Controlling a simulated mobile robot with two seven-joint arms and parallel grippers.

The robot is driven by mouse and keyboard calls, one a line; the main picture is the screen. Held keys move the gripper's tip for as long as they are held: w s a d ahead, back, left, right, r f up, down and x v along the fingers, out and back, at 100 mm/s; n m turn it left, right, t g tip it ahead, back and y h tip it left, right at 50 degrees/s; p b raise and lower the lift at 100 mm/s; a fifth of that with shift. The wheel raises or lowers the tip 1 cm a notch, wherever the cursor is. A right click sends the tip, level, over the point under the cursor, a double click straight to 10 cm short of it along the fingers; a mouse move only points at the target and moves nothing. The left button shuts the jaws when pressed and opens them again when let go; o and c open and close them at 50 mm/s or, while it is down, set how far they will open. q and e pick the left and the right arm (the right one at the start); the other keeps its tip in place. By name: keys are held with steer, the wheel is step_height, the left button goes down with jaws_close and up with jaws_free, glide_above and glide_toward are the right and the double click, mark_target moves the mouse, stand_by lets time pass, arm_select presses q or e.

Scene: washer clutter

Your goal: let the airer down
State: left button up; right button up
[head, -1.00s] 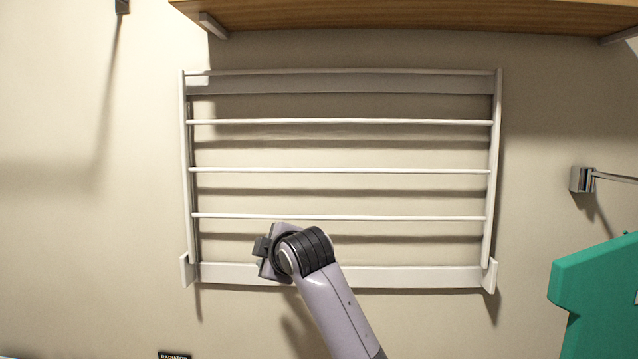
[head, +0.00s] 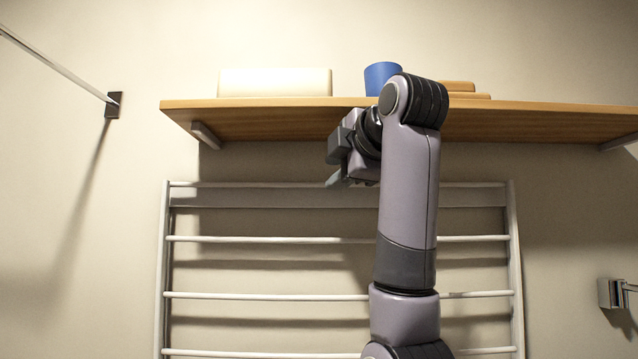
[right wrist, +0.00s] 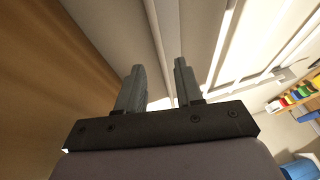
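The white airer (head: 250,239) is folded flat against the wall, with several horizontal bars between two side posts. Its lower end is outside the head view. My right gripper (head: 338,183) is at the airer's top rail, left of my forearm and just under the shelf. In the right wrist view the two fingers of this gripper (right wrist: 158,82) stand apart with nothing held. A pale rail edge of the airer (right wrist: 153,30) runs in line with the gap between them; I cannot tell whether they touch it. My left gripper is not in view.
A wooden shelf (head: 270,117) is close above the gripper, carrying a pale box (head: 275,82), a blue cup (head: 380,76) and wooden pieces (head: 465,93). A rod on a wall mount (head: 113,104) is at left, a metal bracket (head: 612,293) at right.

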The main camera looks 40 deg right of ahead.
mark_target(320, 184)
steer(key=p+x, duration=0.2)
steer(key=x, duration=0.4)
steer(key=shift+w+f, duration=0.1)
steer(key=shift+w, duration=0.1)
jaws_close()
stand_by(1.2)
